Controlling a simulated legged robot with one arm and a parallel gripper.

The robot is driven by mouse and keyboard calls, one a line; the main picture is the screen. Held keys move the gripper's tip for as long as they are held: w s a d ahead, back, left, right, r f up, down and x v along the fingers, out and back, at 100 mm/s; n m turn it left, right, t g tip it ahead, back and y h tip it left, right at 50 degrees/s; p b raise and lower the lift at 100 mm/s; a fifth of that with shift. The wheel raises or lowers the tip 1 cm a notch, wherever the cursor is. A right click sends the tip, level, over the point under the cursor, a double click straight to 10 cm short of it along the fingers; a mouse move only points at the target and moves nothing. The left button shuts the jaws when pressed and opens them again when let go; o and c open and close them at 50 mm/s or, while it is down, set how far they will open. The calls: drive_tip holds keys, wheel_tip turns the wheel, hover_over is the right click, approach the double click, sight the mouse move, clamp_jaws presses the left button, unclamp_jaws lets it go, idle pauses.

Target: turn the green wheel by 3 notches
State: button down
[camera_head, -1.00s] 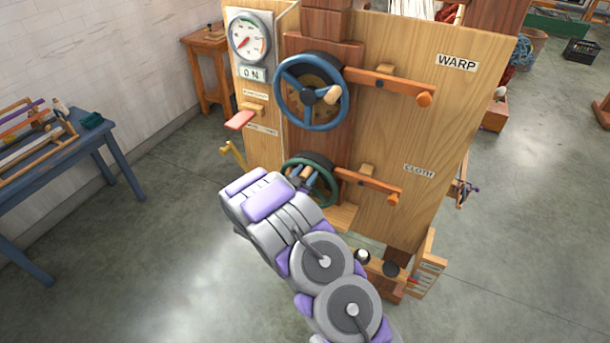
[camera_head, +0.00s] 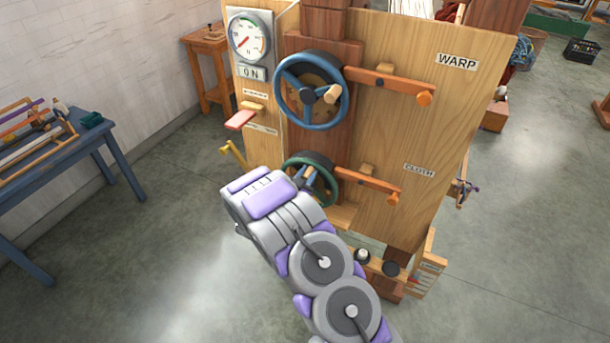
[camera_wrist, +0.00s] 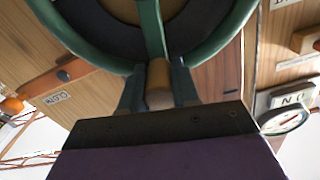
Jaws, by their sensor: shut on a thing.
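The green wheel (camera_head: 330,188) is mounted low on the wooden panel, below the blue wheel and beside the CLOTH label. Its rim and a spoke also show close up in the wrist view (camera_wrist: 225,45). In the wrist view my gripper (camera_wrist: 158,85) is shut on the wheel's wooden handle (camera_wrist: 159,74), with one finger on each side. My arm hides the lower left of the wheel in the head view.
The blue wheel (camera_head: 290,107) is just above. Orange levers (camera_head: 371,184) stick out to the right of both wheels. A pink-tipped lever (camera_head: 240,119), a yellow crank (camera_head: 233,152) and a gauge (camera_head: 250,36) with an ON sign (camera_head: 252,73) are at left. Open floor lies to both sides.

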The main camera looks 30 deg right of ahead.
drive_tip(key=s+m+b, duration=0.1)
drive_tip(key=s+d+f+m+b, duration=0.1)
drive_tip(key=m, duration=0.1)
drive_tip(key=s+d+m, duration=0.1)
drive_tip(key=shift+d+f+m+b, duration=0.15)
drive_tip(key=shift+f+m+b, duration=0.15)
drive_tip(key=shift+m+b, duration=0.1)
drive_tip(key=c, duration=0.8)
unclamp_jaws()
drive_tip(key=p+v, duration=0.2)
drive_tip(key=v, duration=1.5)
drive_tip(key=shift+s+f, duration=0.1)
